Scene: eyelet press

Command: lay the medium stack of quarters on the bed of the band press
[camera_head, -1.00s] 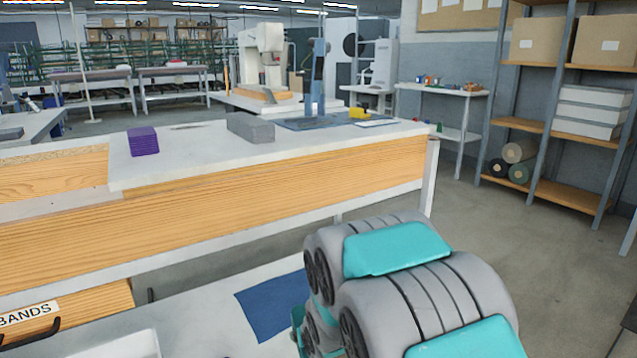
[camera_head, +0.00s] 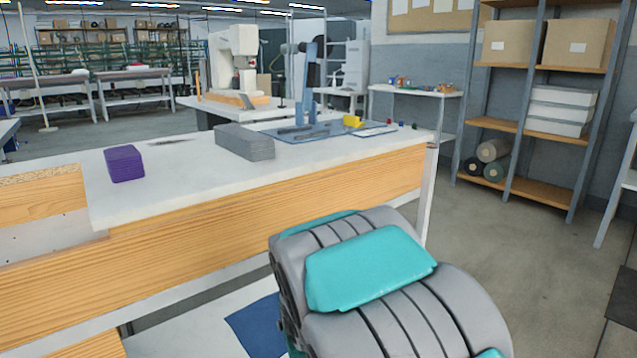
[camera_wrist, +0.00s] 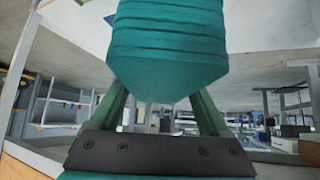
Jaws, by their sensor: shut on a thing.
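My gripper (camera_wrist: 160,112) is shut on a teal layered stack (camera_wrist: 167,50) in the wrist view. The stack fills the upper middle of that view and hides the fingertips. The gripper is out of sight in the head view. A purple stack (camera_head: 124,163) and a larger grey stack (camera_head: 244,142) lie apart on the white bench top (camera_head: 185,185). Behind them, a blue upright press (camera_head: 309,85) stands on a flat blue plate (camera_head: 285,132) at the bench's far right part. I cannot tell from its look whether this is the band press.
A small yellow block (camera_head: 352,121) lies by the blue plate. A white machine (camera_head: 234,60) stands on a table behind. My arm covers the lower middle of the head view. A blue mat (camera_head: 257,328) lies below the bench top. Shelving (camera_head: 515,128) stands at right.

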